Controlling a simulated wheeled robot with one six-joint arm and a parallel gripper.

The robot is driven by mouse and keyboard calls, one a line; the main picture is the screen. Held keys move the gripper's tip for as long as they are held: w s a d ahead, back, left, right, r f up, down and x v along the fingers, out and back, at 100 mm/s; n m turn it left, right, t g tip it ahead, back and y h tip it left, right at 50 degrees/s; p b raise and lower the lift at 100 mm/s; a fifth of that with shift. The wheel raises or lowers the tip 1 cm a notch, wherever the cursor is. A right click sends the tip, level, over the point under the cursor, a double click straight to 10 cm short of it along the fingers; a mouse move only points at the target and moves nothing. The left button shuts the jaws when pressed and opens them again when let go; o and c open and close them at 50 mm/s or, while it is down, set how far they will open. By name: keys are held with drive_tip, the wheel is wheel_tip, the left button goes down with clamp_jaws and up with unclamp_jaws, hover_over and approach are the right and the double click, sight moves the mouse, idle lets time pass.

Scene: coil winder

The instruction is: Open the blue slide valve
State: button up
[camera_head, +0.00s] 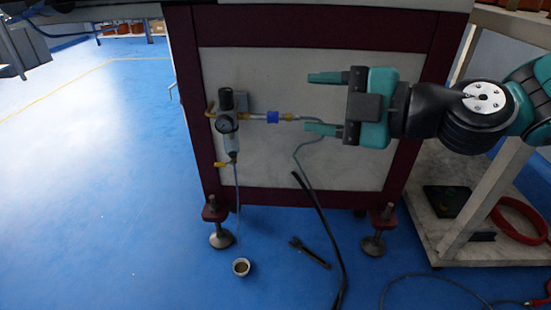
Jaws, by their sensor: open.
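The blue slide valve (272,117) is a small blue sleeve on the brass and metal air line. The line runs right from the air filter regulator (228,122) on the machine's side panel. My gripper (323,103) comes in from the right with its two teal fingers pointing left. It is open and empty, one finger above the valve's height and one slightly below it. In the picture the fingertips are to the right of the blue valve and apart from it. Whether the slide is open or shut cannot be told at this size.
The machine cabinet (336,187) has a dark red frame and adjustable feet. A hose (323,222) hangs in front of it. A small cup (241,267) and a wrench (309,253) lie on the blue floor. A shelf cart (455,240) stands at right. The floor at left is clear.

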sight(276, 116)
drive_tip(key=w+d+f+n+t+b, duration=0.1)
drive_tip(key=w+d+f+t+b, duration=0.15)
drive_tip(key=f+b, duration=0.5)
drive_tip(key=w+d+f+n+t+b, duration=0.1)
drive_tip(key=w+d+f+t+b, duration=0.1)
drive_tip(key=w+f+t+b, duration=0.35)
drive_tip(key=shift+g+h, duration=0.7)
drive_tip(key=p+x, duration=0.2)
drive_tip(key=x, duration=0.3)
drive_tip(key=f+p+x, duration=0.1)
drive_tip(key=p+x, duration=0.1)
drive_tip(key=x, duration=0.4)
drive_tip(key=f+p+x, duration=0.1)
drive_tip(key=p+x, duration=0.1)
drive_tip(key=x, duration=0.3)
drive_tip(key=shift+a+r+p, duration=0.1)
drive_tip(key=shift+a+p, duration=0.25)
drive_tip(key=shift+p, duration=0.05)
